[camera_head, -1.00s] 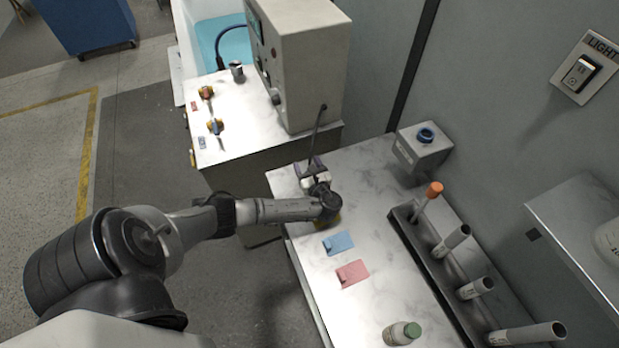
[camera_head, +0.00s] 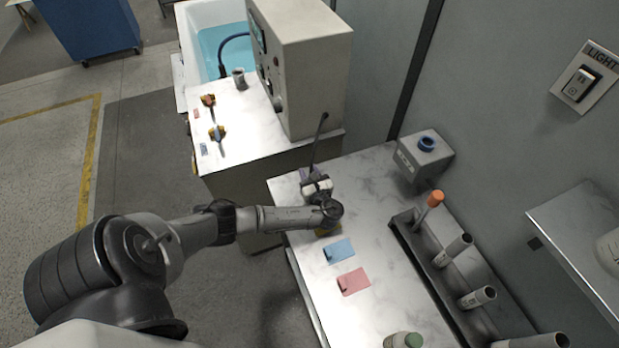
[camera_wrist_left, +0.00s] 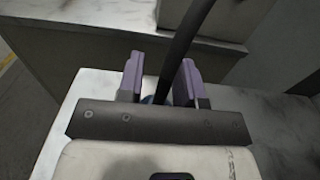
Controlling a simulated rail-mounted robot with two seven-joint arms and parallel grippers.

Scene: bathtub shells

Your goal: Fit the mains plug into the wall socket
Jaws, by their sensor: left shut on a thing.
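My left gripper (camera_head: 313,177), with purple fingers, is low over the left end of the marble-topped bench (camera_head: 365,170). It is shut on the mains plug (camera_wrist_left: 150,99), mostly hidden between the fingers; only a bit of blue shows in the left wrist view. A black cable (camera_head: 317,142) runs up from it to the beige control box (camera_head: 318,75). The same gripper shows in the left wrist view (camera_wrist_left: 161,78). The wall socket (camera_head: 424,156) is a grey box with a blue ring at the bench's back, right of the gripper and apart from it. My right gripper is out of view.
A rack (camera_head: 435,270) with an orange-capped tube and several pale tubes stands along the bench's right. Blue (camera_head: 339,250) and pink (camera_head: 353,281) cards and a green-capped bottle (camera_head: 404,341) lie nearer. A shelf (camera_head: 580,225) juts out at right.

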